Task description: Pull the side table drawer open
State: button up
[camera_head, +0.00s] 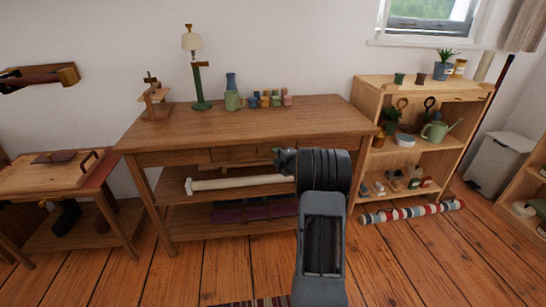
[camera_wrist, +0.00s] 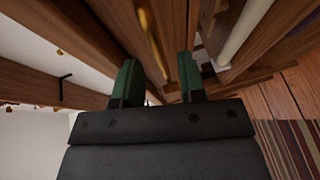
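The wooden side table (camera_head: 245,122) stands against the wall in the middle of the head view. A drawer front (camera_head: 233,154) shows under its top and looks closed. My gripper (camera_head: 284,160) is in front of the table's front edge, at the right part of the drawer row; my arm hides part of it. In the wrist view my gripper (camera_wrist: 158,75) has two green fingers apart, with nothing held between them. A brass-coloured bar handle (camera_wrist: 151,35) lies ahead of the gap between the fingers, on a wooden front. Contact with it cannot be told.
A pale roll (camera_head: 238,183) lies on the shelf below. An open shelf unit (camera_head: 420,92) is at right, with a striped roll (camera_head: 412,211) on the floor before it.

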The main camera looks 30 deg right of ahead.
jog(key=shift+w+f, duration=0.15)
jog(key=shift+w, duration=0.75)
jog(key=shift+w+f, duration=0.15)
jog(key=shift+w, duration=0.7)
grip_shut()
